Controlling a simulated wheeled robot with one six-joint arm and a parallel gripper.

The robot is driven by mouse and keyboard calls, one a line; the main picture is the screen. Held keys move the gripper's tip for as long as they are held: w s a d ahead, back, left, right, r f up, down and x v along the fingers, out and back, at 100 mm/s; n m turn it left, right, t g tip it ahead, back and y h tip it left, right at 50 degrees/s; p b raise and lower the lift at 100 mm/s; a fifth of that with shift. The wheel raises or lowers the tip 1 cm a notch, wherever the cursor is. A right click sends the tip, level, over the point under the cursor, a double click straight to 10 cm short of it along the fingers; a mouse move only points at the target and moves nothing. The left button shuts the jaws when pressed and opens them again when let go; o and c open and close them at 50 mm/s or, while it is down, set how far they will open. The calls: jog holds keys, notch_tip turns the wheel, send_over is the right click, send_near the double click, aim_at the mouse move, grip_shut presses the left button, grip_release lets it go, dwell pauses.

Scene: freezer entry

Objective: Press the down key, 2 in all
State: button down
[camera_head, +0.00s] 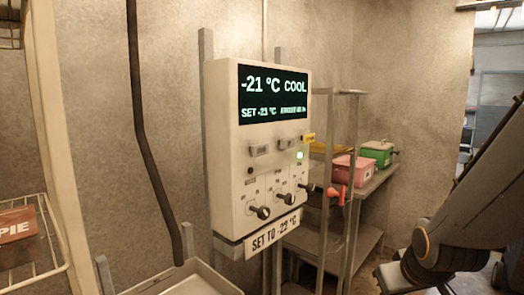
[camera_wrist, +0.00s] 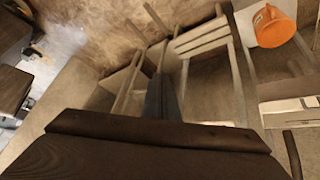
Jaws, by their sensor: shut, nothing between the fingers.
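The control panel (camera_head: 222,150) is a pale box on the wall in the head view. Its display (camera_head: 272,95) reads -21 °C COOL, with SET -21 °C below and smaller unreadable text beside it. Two small grey keys, a left one (camera_head: 260,150) and a right one (camera_head: 288,143), sit under the display; their markings are too small to tell which is down. A sign (camera_head: 272,234) under the panel reads SET TO -22 °C. My gripper (camera_wrist: 164,90) shows in the wrist view, shut and empty, apart from the panel.
A red handle-like part (camera_head: 338,194) juts out at right. A shelf rack (camera_head: 345,210) holds pink (camera_head: 352,169) and green (camera_head: 377,152) boxes. An orange bucket (camera_wrist: 273,27) shows in the wrist view.

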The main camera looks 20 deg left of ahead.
jog(key=w+a+r+n+t+y, duration=0.2)
jog(key=w+a+r+n+t, duration=0.3)
jog(key=w+a+r, duration=0.45)
jog(key=s+a+r+n+t+y, duration=0.1)
jog(key=a+r+n+t+y, duration=0.2)
jog(key=a+r, duration=1.1)
notch_tip(320, 180, up, 3)
jog(key=n+t, duration=0.1)
jog(key=t, duration=0.2)
jog(key=shift+y+p, duration=0.3)
jog(key=shift+p, duration=0.1)
jog(key=shift+f, duration=0.15)
send_near(267, 148)
jog(key=shift+d+x, duration=0.15)
jog(key=shift+x, duration=0.8)
jog(key=shift+d+x, duration=0.15)
jog(key=shift+x, duration=0.85)
jog(key=shift+w+a+p, duration=0.15)
jog(key=shift+w+p, duration=0.05)
jog(key=shift+p, duration=0.1)
jog(key=shift+w+a, duration=0.15)
jog(key=shift+a, duration=0.1)
